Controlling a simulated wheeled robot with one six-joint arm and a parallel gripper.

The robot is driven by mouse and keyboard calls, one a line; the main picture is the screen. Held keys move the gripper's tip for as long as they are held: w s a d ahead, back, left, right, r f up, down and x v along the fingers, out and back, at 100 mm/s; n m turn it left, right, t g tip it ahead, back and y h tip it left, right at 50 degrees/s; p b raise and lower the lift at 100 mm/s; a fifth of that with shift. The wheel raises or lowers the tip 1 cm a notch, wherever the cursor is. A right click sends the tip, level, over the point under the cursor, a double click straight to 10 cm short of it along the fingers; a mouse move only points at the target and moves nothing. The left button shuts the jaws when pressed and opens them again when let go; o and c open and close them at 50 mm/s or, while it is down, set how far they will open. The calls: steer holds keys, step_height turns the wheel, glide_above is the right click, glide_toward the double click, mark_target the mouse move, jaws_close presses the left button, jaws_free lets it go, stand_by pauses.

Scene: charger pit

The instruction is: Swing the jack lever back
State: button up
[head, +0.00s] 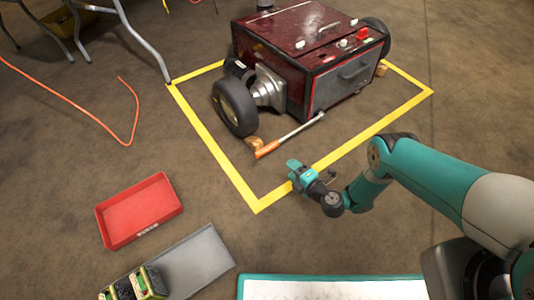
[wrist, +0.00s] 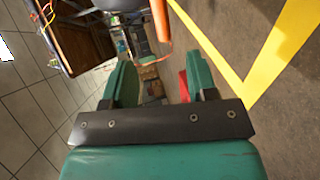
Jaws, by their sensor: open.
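The jack lever (head: 297,132) is a silver rod with an orange grip. It extends from the lower front edge of the dark red wheeled machine (head: 312,60), and its orange grip points to the lower left. My gripper (head: 292,164) is open and empty, a short way in front of and to the right of the orange grip, apart from it. In the wrist view, the orange grip (wrist: 161,20) shows at the top, beyond my two teal fingers (wrist: 160,80) and roughly in line with the gap between them. The lever's rod is out of sight there.
A yellow tape outline (head: 222,170) surrounds the machine on the floor. Wooden chocks (head: 253,143) sit by its wheels. A red tray (head: 139,210), a grey tray (head: 200,262) with green-black blocks, and a white-topped, teal-edged surface (head: 335,290) lie nearer. An orange cord (head: 80,108) lies left.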

mark_target(269, 151)
steer(key=shift+b+x, duration=5.9)
steer(key=shift+x, duration=1.7)
steer(key=shift+s+a, duration=0.1)
jaws_close()
